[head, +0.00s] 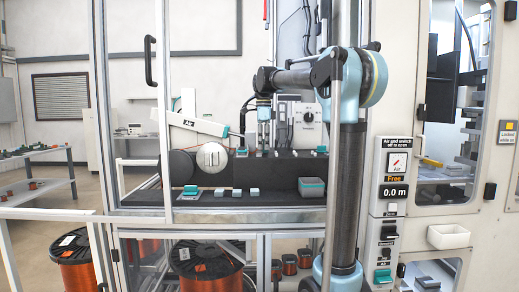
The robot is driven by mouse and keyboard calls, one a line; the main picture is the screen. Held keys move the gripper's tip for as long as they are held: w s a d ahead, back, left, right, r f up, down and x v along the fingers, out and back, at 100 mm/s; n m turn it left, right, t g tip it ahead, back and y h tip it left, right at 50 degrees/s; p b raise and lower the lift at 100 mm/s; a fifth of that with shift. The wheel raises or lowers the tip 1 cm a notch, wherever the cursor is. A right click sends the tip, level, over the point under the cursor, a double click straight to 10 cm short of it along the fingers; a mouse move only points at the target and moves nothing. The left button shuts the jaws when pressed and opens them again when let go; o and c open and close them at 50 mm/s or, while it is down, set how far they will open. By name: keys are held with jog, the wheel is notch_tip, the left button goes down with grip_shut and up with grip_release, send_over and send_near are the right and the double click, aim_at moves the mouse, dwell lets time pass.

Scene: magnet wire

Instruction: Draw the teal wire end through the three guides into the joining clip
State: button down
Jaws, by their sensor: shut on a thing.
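My gripper (264,147) points down from my arm to the top of a dark ledge (290,167) inside the open machine frame. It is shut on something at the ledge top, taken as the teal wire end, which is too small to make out. A small teal-topped piece (241,152) stands on the ledge just left of the gripper. Another teal-topped piece (321,150) stands at the ledge's right end, partly by my arm. Small pale bits lie between them. I cannot tell which of these are guides or the joining clip.
On the dark lower deck stand a teal block (190,190), several small pale blocks (237,192) and a teal-rimmed bin (312,187). A white slanted arm (195,124) and a round silver hub (212,156) are left of the gripper. A frame post (163,110) stands in front.

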jog(key=shift+s+a+f, duration=0.15)
jog(key=shift+a+f, duration=0.45)
jog(key=shift+a, duration=0.35)
jog(key=shift+d, duration=3.1)
jog(key=shift+w+r, duration=0.1)
jog(key=shift+w, duration=0.95)
jog(key=shift+w+d, duration=0.45)
jog(key=shift+d, duration=0.4)
jog(key=d, duration=0.2)
jog(key=s+d, duration=0.1)
jog(key=d, duration=0.2)
jog(key=shift+s+d+f, duration=0.2)
jog(key=shift+d, duration=0.05)
jog(key=s+a, duration=0.2)
jog(key=shift+a+r, duration=0.1)
jog(key=shift+a, duration=0.3)
jog(key=shift+w+d, duration=0.2)
jog(key=shift+d, duration=9.15)
